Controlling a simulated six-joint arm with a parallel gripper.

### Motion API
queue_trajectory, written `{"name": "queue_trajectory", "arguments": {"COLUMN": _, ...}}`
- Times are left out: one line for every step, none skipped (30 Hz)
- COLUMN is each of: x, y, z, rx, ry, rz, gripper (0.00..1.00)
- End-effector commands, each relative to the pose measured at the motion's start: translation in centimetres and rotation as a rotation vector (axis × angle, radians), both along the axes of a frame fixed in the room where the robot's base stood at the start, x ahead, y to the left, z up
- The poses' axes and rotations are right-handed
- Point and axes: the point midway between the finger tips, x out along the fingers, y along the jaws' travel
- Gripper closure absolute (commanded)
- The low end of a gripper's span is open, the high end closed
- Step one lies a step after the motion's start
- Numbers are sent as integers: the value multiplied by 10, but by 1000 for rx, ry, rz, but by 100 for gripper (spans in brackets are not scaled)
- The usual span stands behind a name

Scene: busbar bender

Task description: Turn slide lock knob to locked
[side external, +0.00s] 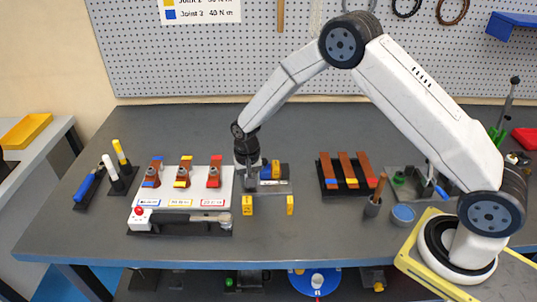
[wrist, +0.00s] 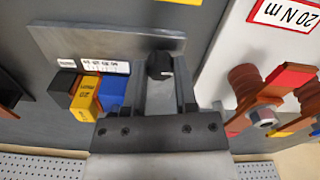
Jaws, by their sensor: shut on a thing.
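The slide lock knob (wrist: 160,66) is a small black knob on the grey metal bender plate (wrist: 100,44) in the wrist view. My gripper (wrist: 163,85) has a finger on each side of the knob and is shut on it. A pale pointer or mark on the knob is too small to read. In the side view my gripper (side external: 247,176) reaches down to the left end of the bender (side external: 277,188), and the knob is hidden there. Black, yellow (wrist: 86,98) and blue (wrist: 112,92) blocks sit beside a white printed scale (wrist: 105,66) on the bender.
Left of the bender, a white board (side external: 182,192) carries several copper pieces with coloured ends, with a torque wrench (side external: 185,217) in front. To the right is a black rack (side external: 345,190) of copper bars. Two yellow blocks (side external: 247,205) (side external: 290,205) stand in front of the bender.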

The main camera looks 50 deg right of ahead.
Motion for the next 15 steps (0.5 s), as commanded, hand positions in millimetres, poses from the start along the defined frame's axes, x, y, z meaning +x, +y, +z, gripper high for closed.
{"name": "queue_trajectory", "arguments": {"x": 0, "y": 0, "z": 0, "rx": 1, "ry": -1, "rz": -2, "gripper": 100}}
{"name": "queue_trajectory", "arguments": {"x": 0, "y": 0, "z": 0, "rx": 1, "ry": -1, "rz": -2, "gripper": 100}}
{"name": "queue_trajectory", "arguments": {"x": 0, "y": 0, "z": 0, "rx": 1, "ry": -1, "rz": -2, "gripper": 100}}
{"name": "queue_trajectory", "arguments": {"x": 0, "y": 0, "z": 0, "rx": 1, "ry": -1, "rz": -2, "gripper": 100}}
{"name": "queue_trajectory", "arguments": {"x": 0, "y": 0, "z": 0, "rx": 1, "ry": -1, "rz": -2, "gripper": 58}}
{"name": "queue_trajectory", "arguments": {"x": 0, "y": 0, "z": 0, "rx": 1, "ry": -1, "rz": -2, "gripper": 46}}
{"name": "queue_trajectory", "arguments": {"x": 0, "y": 0, "z": 0, "rx": 1, "ry": -1, "rz": -2, "gripper": 36}}
{"name": "queue_trajectory", "arguments": {"x": 0, "y": 0, "z": 0, "rx": 1, "ry": -1, "rz": -1, "gripper": 29}}
{"name": "queue_trajectory", "arguments": {"x": 0, "y": 0, "z": 0, "rx": 1, "ry": -1, "rz": -1, "gripper": 29}}
{"name": "queue_trajectory", "arguments": {"x": 0, "y": 0, "z": 0, "rx": 1, "ry": -1, "rz": -1, "gripper": 29}}
{"name": "queue_trajectory", "arguments": {"x": 0, "y": 0, "z": 0, "rx": 1, "ry": -1, "rz": -1, "gripper": 29}}
{"name": "queue_trajectory", "arguments": {"x": 0, "y": 0, "z": 0, "rx": 1, "ry": -1, "rz": 0, "gripper": 29}}
{"name": "queue_trajectory", "arguments": {"x": 0, "y": 0, "z": 0, "rx": 1, "ry": -1, "rz": 0, "gripper": 29}}
{"name": "queue_trajectory", "arguments": {"x": 0, "y": 0, "z": 0, "rx": 1, "ry": -1, "rz": 0, "gripper": 29}}
{"name": "queue_trajectory", "arguments": {"x": 0, "y": 0, "z": 0, "rx": 1, "ry": -1, "rz": 0, "gripper": 29}}
